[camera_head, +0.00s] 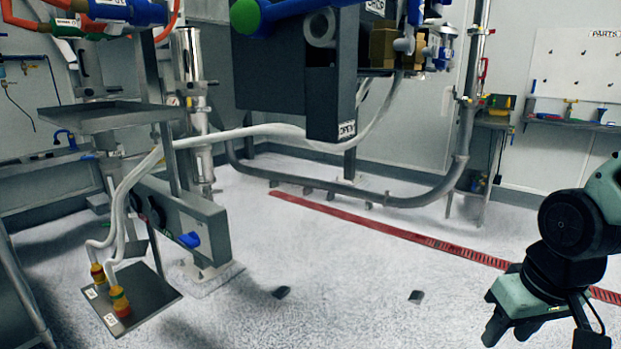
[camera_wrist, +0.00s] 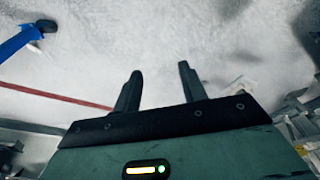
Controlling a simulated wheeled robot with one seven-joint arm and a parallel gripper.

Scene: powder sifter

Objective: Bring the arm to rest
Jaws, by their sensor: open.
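My gripper (camera_head: 512,325) hangs from the arm at the lower right of the head view, pointing down over the pale speckled floor. In the wrist view my gripper (camera_wrist: 160,88) shows two dark fingers standing apart with nothing between them. It is open and empty. No object touches it in either view.
The powder sifter's dark housing (camera_head: 285,60) hangs at the upper middle. A grey tray (camera_head: 105,117) and a low plate (camera_head: 150,298) with hose fittings stand at left. A side table (camera_head: 494,122) and parts board (camera_head: 580,65) are at right. The middle floor (camera_head: 350,280) is mostly open.

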